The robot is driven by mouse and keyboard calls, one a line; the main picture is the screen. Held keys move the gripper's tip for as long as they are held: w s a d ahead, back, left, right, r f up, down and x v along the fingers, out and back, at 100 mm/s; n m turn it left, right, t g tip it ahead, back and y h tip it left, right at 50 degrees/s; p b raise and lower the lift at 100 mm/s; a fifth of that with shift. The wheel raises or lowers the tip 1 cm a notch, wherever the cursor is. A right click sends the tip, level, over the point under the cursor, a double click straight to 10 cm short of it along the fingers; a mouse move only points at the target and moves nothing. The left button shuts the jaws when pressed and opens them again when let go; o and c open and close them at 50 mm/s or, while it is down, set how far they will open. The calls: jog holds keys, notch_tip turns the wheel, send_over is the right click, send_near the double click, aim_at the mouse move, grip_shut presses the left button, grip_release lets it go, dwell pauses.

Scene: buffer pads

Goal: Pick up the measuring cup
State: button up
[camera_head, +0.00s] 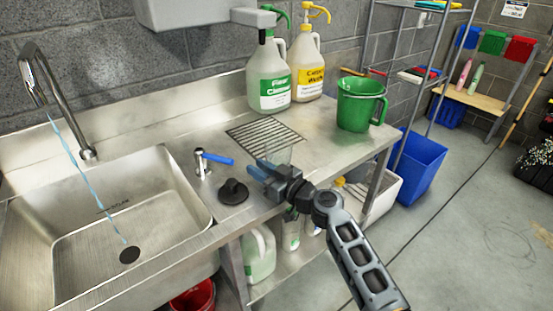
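A small clear cup (279,152), likely the measuring cup, shows faintly on the steel counter just behind my gripper. My gripper (266,170) reaches in from the lower right, over the counter's front part, with its fingers pointing left and away. The fingers overlap the cup's lower part in the picture. I cannot tell whether they touch it or are around it. The gap between the fingertips is not clear. A larger green jug with a handle (358,104) stands upright at the counter's right end, apart from my gripper.
A black stopper (233,191) and a blue-handled tap (206,162) are left of my gripper. The sink (110,215) with running water lies further left. Two bottles, floor cleaner (270,77) and a yellow one (309,62), stand at the wall. A drain grate (264,133) lies behind.

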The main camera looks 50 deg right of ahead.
grip_shut()
jog(key=shift+r+b, duration=0.15)
jog(key=shift+b, duration=0.15)
dwell(0.4)
jog(key=s+a+b, duration=0.1)
jog(key=s+b, duration=0.4)
jog(key=s, duration=1.3)
jog(key=shift+a+r, duration=0.15)
